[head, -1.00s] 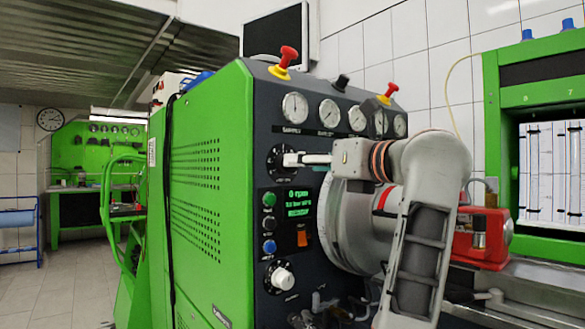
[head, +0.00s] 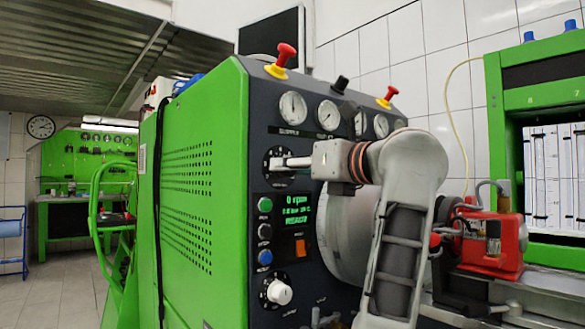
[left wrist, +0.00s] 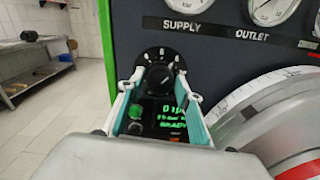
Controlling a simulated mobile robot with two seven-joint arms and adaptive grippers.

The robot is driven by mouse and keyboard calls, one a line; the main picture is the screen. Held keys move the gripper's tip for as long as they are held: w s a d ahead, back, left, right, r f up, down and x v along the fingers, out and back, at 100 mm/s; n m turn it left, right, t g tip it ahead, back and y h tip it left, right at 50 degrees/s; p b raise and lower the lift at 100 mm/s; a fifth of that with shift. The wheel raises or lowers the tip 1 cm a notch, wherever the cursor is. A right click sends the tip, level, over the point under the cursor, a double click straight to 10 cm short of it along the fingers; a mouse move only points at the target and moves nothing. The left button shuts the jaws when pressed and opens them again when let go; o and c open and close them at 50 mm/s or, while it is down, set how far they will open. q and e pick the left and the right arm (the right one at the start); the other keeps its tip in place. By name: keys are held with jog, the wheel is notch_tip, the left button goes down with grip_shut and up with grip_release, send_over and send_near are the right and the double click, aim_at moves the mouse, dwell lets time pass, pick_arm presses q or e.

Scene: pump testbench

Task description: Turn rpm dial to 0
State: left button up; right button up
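The rpm dial is a black knob (left wrist: 159,77) on a round scale with white marks, in the left wrist view below the SUPPLY gauge. In the head view my gripper mostly hides it, and part of its dark plate (head: 274,178) shows. My left gripper (left wrist: 160,88) has its two pale fingers apart, one on each side of the knob; contact cannot be told. In the head view the same gripper (head: 287,163) is at the dial, its arm coming up from the lower right. The green display (head: 296,209) below the dial appears to read 0 rpm. My right gripper is not in view.
Below the dial are a green button (head: 265,204), a blue button (head: 265,257), an orange switch (head: 300,247) and a white knob (head: 279,292). Red emergency buttons (head: 282,60) stand on top. A red pump unit (head: 492,243) is at the right.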

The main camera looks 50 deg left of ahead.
pick_arm(q)
jog(key=c, duration=0.5)
